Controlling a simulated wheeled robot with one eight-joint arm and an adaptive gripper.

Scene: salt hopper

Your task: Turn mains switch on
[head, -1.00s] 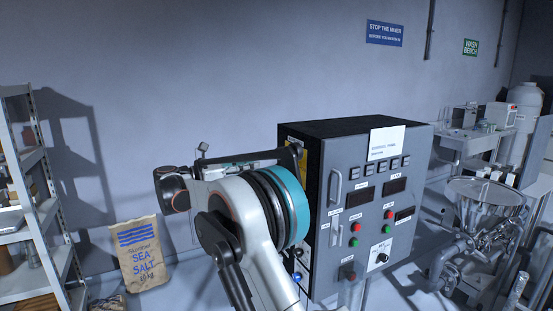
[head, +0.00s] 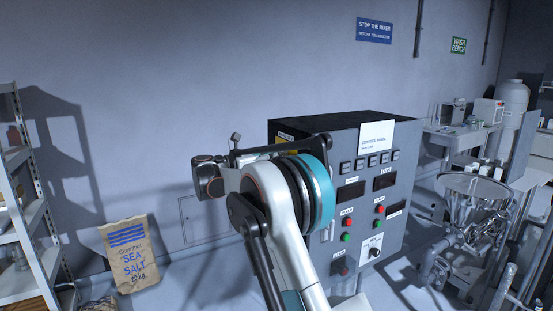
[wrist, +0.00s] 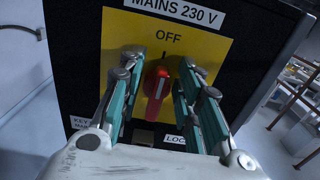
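The mains switch (wrist: 157,91) is a red rotary handle on a yellow plate (wrist: 200,42) labelled "MAINS 230 V" in the wrist view. The handle stands nearly upright, its upper end toward the word "OFF". Gaps show between the handle and both fingers; I cannot tell the depth. In the head view the switch is hidden behind my arm, on the left side of the control panel (head: 388,160). My fingers cannot be made out there.
A shelf rack (head: 38,235) and a salt sack (head: 128,255) stand to the left. A metal hopper (head: 472,200) stands right of the panel. More labels, partly covered by my fingers, sit below the switch in the wrist view.

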